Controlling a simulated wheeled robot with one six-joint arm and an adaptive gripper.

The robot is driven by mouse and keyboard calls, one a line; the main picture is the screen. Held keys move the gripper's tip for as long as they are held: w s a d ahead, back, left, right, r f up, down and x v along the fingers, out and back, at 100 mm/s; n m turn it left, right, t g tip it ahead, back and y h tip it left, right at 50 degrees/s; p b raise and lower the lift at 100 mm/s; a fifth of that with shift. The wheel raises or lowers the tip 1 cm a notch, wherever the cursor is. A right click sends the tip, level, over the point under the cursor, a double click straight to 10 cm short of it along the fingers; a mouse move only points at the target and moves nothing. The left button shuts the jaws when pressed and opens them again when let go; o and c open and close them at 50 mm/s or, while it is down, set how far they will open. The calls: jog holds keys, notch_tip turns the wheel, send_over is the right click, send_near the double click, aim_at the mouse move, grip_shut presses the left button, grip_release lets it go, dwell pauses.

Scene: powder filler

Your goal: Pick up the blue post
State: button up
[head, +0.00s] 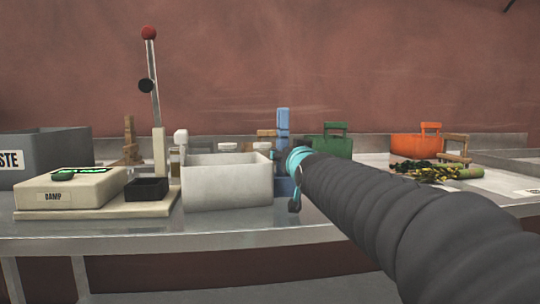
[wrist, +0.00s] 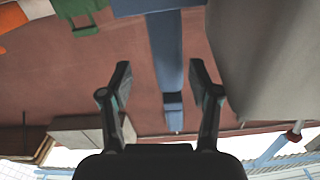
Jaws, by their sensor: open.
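The blue post (head: 283,122) stands upright on the table behind my arm's end in the head view. Its lower part is partly hidden by my arm. A blue block (head: 284,187) shows low down beside the white bin. In the wrist view, the blue post (wrist: 166,50) runs through the space between the two fingers of my gripper (wrist: 161,72). The fingers are apart, one on each side of it, with a gap showing on both sides. I cannot tell how deep the post is between them. In the head view my gripper is mostly hidden behind my arm.
A white bin (head: 228,182) stands left of my arm, close to the post. A scale (head: 72,188) and a lever stand (head: 157,110) are farther left. A green container (head: 332,143) is behind right; an orange one (head: 412,146) and a dark yellow-flecked bundle (head: 440,171) are farther right.

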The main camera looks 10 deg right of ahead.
jog(key=shift+w+p, duration=0.5)
jog(key=shift+w, duration=2.45)
grip_shut()
